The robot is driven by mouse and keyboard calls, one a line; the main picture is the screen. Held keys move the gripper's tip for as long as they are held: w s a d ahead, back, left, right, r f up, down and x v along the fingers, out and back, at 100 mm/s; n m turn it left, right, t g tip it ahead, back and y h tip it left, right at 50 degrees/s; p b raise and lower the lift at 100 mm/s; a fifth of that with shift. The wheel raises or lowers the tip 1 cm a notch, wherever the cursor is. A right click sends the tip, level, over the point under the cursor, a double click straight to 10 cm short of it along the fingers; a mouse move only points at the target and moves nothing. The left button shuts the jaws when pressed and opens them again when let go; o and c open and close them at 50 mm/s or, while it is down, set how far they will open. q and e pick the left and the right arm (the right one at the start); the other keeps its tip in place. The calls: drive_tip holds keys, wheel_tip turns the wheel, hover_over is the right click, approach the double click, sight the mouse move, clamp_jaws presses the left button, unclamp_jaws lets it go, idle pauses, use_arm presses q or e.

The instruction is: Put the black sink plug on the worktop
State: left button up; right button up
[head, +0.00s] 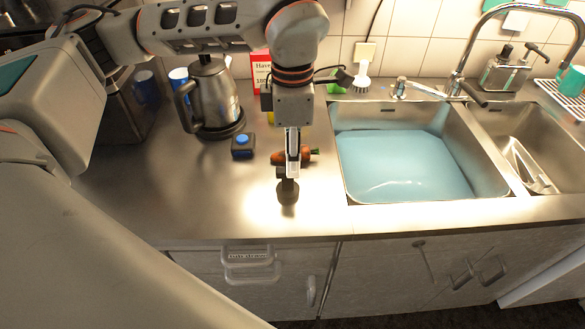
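The black sink plug (288,194) is at the front of the steel worktop (225,195), left of the sink. It looks upright, with its base at or very near the surface. My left gripper (288,173) points straight down, with its fingertips at the top of the plug. The fingers are seen nearly edge-on, so I cannot tell whether they are closed on the plug or only around it. My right gripper is not in view.
The left sink basin (420,160) holds bluish water. A carrot (305,156) and a blue-topped dark box (242,146) lie just behind my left gripper. A steel kettle (212,98) stands behind left. The worktop's front left is clear.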

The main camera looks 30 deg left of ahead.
use_arm(q)
wheel_tip(320, 180, up, 7)
idle(0.3)
idle(0.5)
